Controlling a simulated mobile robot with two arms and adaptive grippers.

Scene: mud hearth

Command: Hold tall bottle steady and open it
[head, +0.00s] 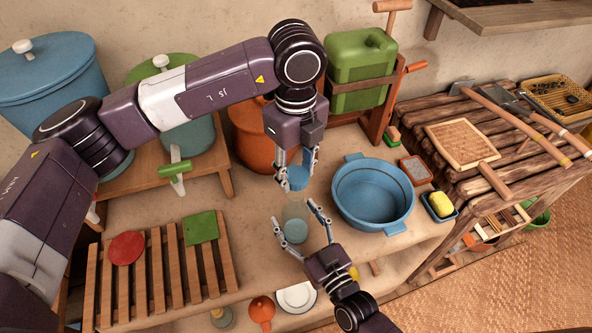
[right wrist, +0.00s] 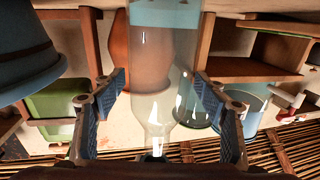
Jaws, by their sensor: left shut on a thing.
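The tall bottle (head: 295,211) is clear glass and stands upright on the mud counter, with pale blue at its bottom. My left gripper (head: 298,172) points down above it, shut on the blue cap (head: 298,181). I cannot tell whether the cap still touches the bottle's neck. My right gripper (head: 293,211) reaches in from the lower right, its fingers spread either side of the bottle. In the right wrist view the bottle (right wrist: 160,85) stands between the blue-padded fingers (right wrist: 158,78); it looks untouched, and its mouth is hidden at the lower edge.
A blue basin (head: 372,197) stands close right of the bottle. An orange pot (head: 252,135) is behind. A slatted rack (head: 156,262) lies left; an orange funnel-shaped thing (head: 262,312) and white plate (head: 296,298) are in front. A yellow sponge (head: 440,204) lies right.

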